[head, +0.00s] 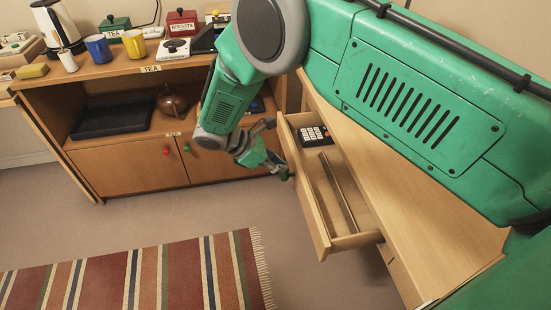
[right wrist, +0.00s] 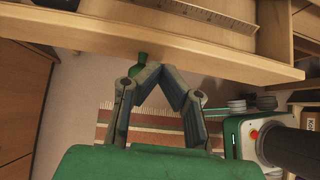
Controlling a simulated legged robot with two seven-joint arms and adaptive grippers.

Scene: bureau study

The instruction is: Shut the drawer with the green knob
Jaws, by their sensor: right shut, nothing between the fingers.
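The drawer (head: 318,222) is pulled out from the wooden desk in the head view. Its front panel also crosses the upper part of the right wrist view (right wrist: 220,62). The green knob (right wrist: 141,57) sticks out from that front, just beyond my right gripper (right wrist: 161,70). My right gripper shows in the head view (head: 280,170) beside the outer face of the drawer front, its fingers shut and empty. I cannot tell whether the fingertips touch the knob or the front. My left gripper is not in view.
A dark calculator (head: 315,136) and a long ruler (head: 338,190) lie in the drawer. The cabinet (head: 125,165) at left has a red knob (head: 166,152) and another green knob (head: 187,147) on closed doors. A striped rug (head: 150,275) lies on open floor.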

